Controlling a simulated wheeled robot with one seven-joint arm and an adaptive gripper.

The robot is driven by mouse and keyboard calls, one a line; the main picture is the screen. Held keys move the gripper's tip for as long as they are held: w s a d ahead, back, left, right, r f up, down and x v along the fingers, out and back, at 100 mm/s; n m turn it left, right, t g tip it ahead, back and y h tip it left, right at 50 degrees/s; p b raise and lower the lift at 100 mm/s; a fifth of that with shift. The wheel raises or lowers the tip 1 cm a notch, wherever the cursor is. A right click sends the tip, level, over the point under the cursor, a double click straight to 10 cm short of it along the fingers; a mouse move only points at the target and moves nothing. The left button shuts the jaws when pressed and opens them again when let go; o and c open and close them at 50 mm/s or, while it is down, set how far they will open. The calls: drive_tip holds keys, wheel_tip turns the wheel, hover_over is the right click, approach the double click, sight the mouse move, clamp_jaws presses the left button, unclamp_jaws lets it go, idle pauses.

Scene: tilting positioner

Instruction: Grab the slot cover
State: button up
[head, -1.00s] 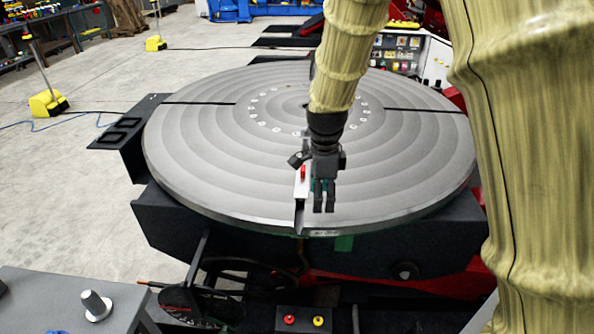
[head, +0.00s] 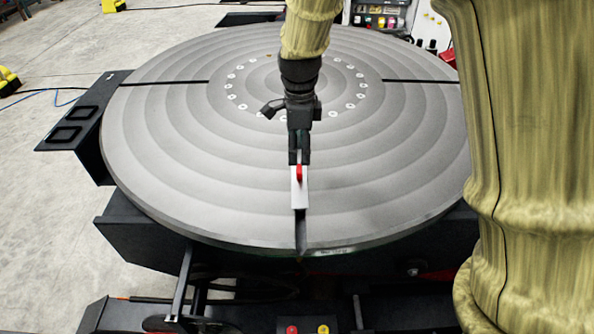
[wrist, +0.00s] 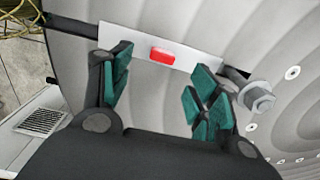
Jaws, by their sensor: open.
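The slot cover (head: 299,201) is a pale narrow plate with a red grip on top. It lies along the front radial slot of the round grey table, near the rim. In the wrist view the slot cover (wrist: 135,45) runs across the top, its red grip (wrist: 163,54) between the finger directions. My gripper (head: 299,160) is at the cover's far end in the head view, in line with the slot. In the wrist view my gripper (wrist: 157,78) is open, with green pads on either side and nothing held. Contact with the cover cannot be told.
The round table (head: 180,150) has dark slots and a ring of pale holes at its middle. A bolt with a nut (wrist: 257,95) stands by the cover's right end in the wrist view. A dark bracket (head: 80,125) juts out at the table's left. The table top is otherwise clear.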

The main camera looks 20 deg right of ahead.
sight(299, 168)
drive_tip(key=shift+s+f, duration=0.35)
drive_tip(key=shift+s, duration=0.1)
drive_tip(key=shift+s+f, duration=0.15)
drive_tip(key=shift+f, duration=0.15)
drive_tip(key=shift+w+f, duration=1)
drive_tip(key=shift+f, duration=0.25)
drive_tip(key=shift+s+f+p, duration=0.25)
drive_tip(key=shift+s+p, duration=0.2)
drive_tip(key=shift+p, duration=0.1)
drive_tip(key=f, duration=0.3)
drive_tip(key=shift+w+d+f+p, duration=0.1)
drive_tip(key=shift+w+d+p, duration=0.05)
drive_tip(key=shift+w+p, duration=0.25)
drive_tip(key=shift+f, duration=0.25)
drive_tip(key=shift+s+f, duration=0.15)
drive_tip(key=shift+s, duration=0.1)
drive_tip(key=shift+w+f, duration=0.1)
